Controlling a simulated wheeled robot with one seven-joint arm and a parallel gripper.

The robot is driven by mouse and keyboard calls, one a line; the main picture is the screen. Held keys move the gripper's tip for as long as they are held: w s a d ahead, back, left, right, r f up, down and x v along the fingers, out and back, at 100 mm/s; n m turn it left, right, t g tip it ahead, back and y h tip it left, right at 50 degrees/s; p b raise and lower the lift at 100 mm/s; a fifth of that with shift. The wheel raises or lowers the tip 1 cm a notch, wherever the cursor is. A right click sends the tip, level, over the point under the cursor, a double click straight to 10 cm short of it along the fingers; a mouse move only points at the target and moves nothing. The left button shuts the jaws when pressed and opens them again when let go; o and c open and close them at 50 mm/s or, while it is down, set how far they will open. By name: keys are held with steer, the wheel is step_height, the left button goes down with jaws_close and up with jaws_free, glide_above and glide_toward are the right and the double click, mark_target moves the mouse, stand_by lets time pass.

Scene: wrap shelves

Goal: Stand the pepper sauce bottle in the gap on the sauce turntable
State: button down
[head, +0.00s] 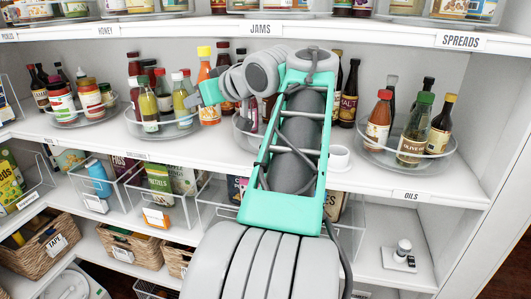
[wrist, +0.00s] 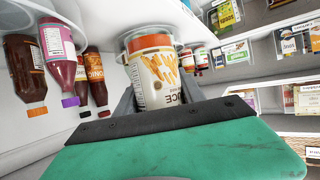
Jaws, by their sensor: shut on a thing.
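My gripper (head: 196,98) is shut on an orange bottle with a yellow cap (head: 209,115), taken as the pepper sauce. The hand covers its middle in the head view. In the wrist view, which looks upside down, the fingers clasp its white label with orange peppers (wrist: 160,77); its cap is hidden there. The bottle looks upright, just right of a clear turntable (head: 168,132) with several sauce-like bottles. Another turntable (head: 241,138) is mostly hidden behind my arm. The labels under both are unreadable or covered, and I cannot make out the gap.
Bottles with purple and orange caps (wrist: 60,55) are near the hand in the wrist view. The upper shelf (head: 200,27) overhangs. Bins and baskets (head: 130,247) fill lower shelves.

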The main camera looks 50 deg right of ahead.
steer(key=s+d+r+h, duration=0.1)
steer(key=s+d, duration=0.4)
steer(key=s, duration=0.5)
steer(key=shift+m, duration=0.4)
steer(key=w+d+f, duration=0.2)
steer(key=d+f, duration=0.1)
steer(key=d, duration=0.1)
steer(key=w+d+f, duration=0.2)
steer(key=d+f, duration=0.1)
steer(key=d, duration=0.1)
steer(key=w+d+f, duration=0.2)
steer(key=d+f, duration=0.1)
steer(key=f, duration=0.1)
steer(key=shift+w+d, duration=0.3)
steer(key=shift+d, duration=0.1)
step_height(320, 180, down, 3)
steer(key=shift+r, duration=0.2)
steer(key=shift+f, duration=0.1)
steer(key=shift+f+b, duration=0.15)
steer(key=shift+b, duration=0.15)
steer(key=c, duration=1)
jaws_free()
